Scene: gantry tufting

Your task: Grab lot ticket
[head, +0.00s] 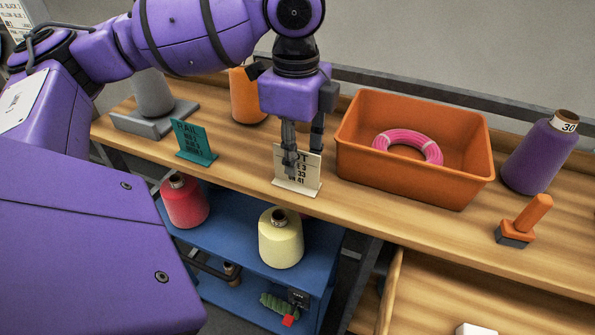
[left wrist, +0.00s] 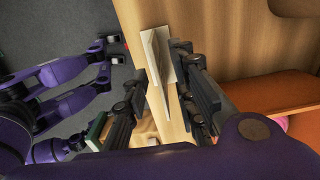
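The lot ticket (head: 299,172) is a cream card with dark print, standing upright in a pale base near the front edge of the wooden bench. In the left wrist view the card (left wrist: 158,58) shows nearly edge-on. My left gripper (head: 303,153) points down at the ticket, and one finger covers part of its print. In the left wrist view my left gripper (left wrist: 160,72) is open, with a finger to each side of the card and a visible gap to the left finger. Whether the right finger touches the card is unclear. I cannot make out my right gripper.
An orange bin (head: 413,150) with a pink coil (head: 408,146) stands close right of the gripper. A teal sign (head: 193,143) stands to the left, an orange cone (head: 245,98) behind. A blue cart (head: 252,262) with yarn cones is below the front edge.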

